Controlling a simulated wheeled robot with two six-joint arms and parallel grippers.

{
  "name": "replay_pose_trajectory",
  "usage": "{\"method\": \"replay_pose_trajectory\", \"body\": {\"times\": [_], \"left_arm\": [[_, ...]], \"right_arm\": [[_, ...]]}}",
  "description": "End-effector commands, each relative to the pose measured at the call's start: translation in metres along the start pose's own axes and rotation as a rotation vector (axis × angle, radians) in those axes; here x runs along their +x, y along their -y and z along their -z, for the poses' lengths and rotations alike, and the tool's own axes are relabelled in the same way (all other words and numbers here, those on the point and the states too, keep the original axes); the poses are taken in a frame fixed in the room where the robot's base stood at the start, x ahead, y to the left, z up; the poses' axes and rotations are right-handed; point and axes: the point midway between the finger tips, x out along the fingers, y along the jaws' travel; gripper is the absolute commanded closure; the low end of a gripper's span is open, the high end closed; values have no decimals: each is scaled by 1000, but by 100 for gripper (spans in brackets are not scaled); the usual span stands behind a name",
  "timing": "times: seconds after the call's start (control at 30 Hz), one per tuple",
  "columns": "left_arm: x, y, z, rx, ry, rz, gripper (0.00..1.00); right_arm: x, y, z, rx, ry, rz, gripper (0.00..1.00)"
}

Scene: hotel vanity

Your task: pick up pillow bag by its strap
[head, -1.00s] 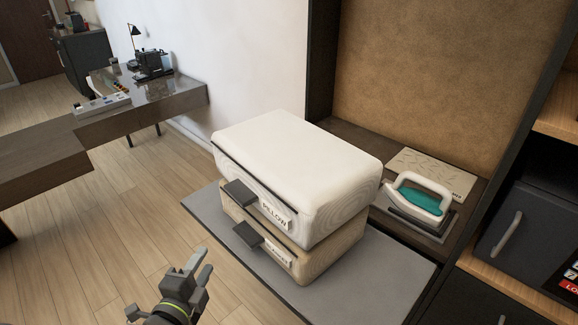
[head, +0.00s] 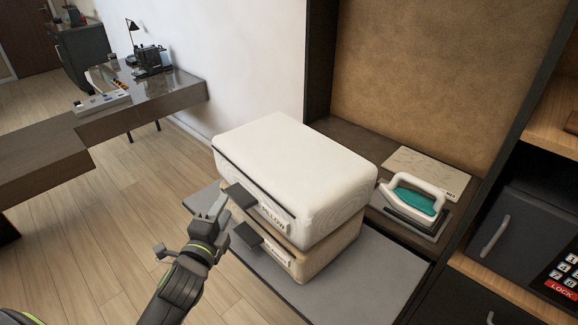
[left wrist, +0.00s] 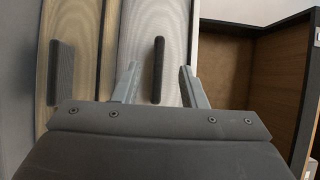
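The pillow bag (head: 300,170) is a white, rounded block with a "PILLOW" label, lying on top of the tan blanket bag (head: 318,262). Its dark strap (head: 239,195) sticks out from the front, above the blanket bag's similar strap (head: 246,234). My left gripper (head: 214,206) is open and empty, just left of the pillow bag's strap. In the left wrist view, the pillow bag's strap (left wrist: 158,70) appears between the two open fingers, beyond their tips or level with them; I cannot tell which. The blanket bag's strap (left wrist: 60,72) lies outside the fingers. My right gripper is out of view.
The bags rest on a grey shelf (head: 375,275). An iron (head: 412,198) stands behind them at the right, near a flat card (head: 428,172). A dark safe (head: 515,235) is at far right. The wooden floor (head: 110,230) at left is clear.

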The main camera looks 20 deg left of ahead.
Motion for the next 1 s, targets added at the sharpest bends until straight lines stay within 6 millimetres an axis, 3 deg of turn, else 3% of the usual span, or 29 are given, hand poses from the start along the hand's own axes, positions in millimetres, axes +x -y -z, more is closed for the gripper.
{"method": "replay_pose_trajectory", "body": {"times": [0.23, 0.6, 0.87, 1.0], "left_arm": [[15, 1, 2, 0, 0, 1, 62], [57, -1, 6, 1, -1, 0, 62], [60, -3, 6, 1, -1, -1, 62], [60, -2, 6, 1, -1, -1, 78]], "right_arm": [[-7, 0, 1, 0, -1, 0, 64], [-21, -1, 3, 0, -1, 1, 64], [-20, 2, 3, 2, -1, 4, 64], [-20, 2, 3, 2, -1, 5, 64]]}}
